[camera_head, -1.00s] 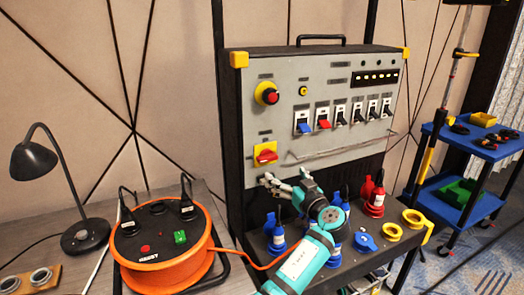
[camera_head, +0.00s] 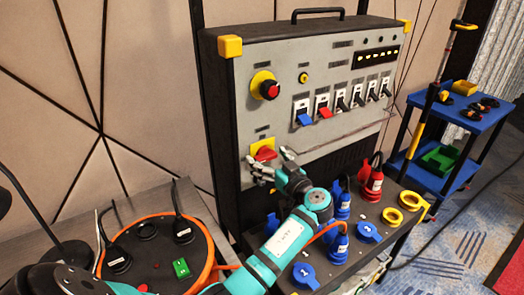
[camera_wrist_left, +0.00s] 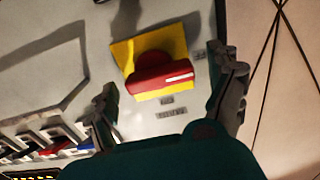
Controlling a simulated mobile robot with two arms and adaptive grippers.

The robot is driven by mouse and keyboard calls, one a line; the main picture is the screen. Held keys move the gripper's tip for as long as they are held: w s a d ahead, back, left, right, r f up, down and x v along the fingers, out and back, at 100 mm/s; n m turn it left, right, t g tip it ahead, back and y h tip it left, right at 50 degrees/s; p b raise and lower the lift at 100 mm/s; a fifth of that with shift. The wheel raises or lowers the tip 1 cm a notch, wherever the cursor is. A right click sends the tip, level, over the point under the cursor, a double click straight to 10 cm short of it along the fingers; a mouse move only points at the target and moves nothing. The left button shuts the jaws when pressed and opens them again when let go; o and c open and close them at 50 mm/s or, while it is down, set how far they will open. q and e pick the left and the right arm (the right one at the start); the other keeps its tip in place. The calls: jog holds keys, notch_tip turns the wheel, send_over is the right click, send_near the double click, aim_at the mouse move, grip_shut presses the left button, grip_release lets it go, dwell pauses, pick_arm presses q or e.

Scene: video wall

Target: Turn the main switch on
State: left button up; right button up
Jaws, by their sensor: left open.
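The main switch (camera_head: 264,151) is a red rotary handle on a yellow square plate, low on the left of the grey panel. In the left wrist view the red handle (camera_wrist_left: 160,83) lies between the two fingers, slightly beyond their tips, with its white mark on the right end. My left gripper (camera_head: 272,168) is open just in front of and below the switch in the head view. Its fingers also show in the left wrist view (camera_wrist_left: 168,90), spread to either side of the handle and not closed on it. My right gripper is in neither view.
A red emergency button (camera_head: 270,90) sits above the switch. A row of breakers (camera_head: 340,104) lies to the right, above a horizontal bar (camera_head: 335,140). Blue plugs (camera_head: 338,242) and a red plug (camera_head: 372,180) stand on the ledge below. An orange cable reel (camera_head: 217,250) stands at lower left.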

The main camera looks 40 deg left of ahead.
pick_arm(q)
jog(key=shift+d, duration=0.1)
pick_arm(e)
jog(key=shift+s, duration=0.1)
pick_arm(q)
jog(key=shift+c, duration=0.6)
jog(key=c, duration=1.1)
jog(key=shift+o, duration=0.2)
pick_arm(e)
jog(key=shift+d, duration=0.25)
